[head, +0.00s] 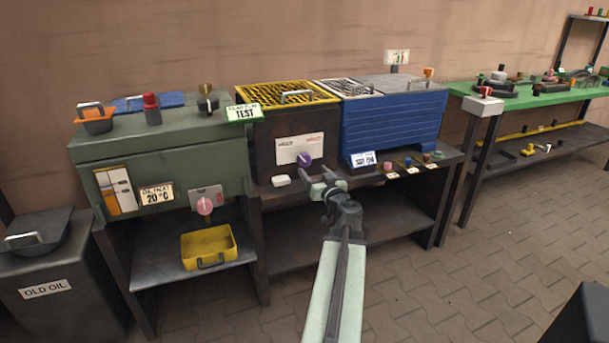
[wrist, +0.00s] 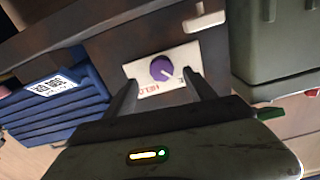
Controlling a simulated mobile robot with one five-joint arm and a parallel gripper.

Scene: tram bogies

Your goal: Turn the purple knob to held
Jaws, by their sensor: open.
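The purple knob (head: 304,159) sits on a white label plate (head: 288,151) on the dark front of the middle unit. In the wrist view the purple knob (wrist: 162,68) shows a pale pointer line, and the white plate (wrist: 140,72) carries red lettering near it, too small to read surely. My gripper (head: 319,184) is in front of the panel, just below and right of the knob in the head view. In the wrist view its open fingers (wrist: 160,92) stand either side of the knob's line, nearer to me than the knob. Nothing is between them.
A pink knob (head: 204,206) is on the green cabinet (head: 160,150) at left. A blue ribbed box (head: 392,128) stands close right of the panel. A yellow tray (head: 208,248) sits on the lower shelf. A small white block (head: 281,181) lies on the ledge below the knob.

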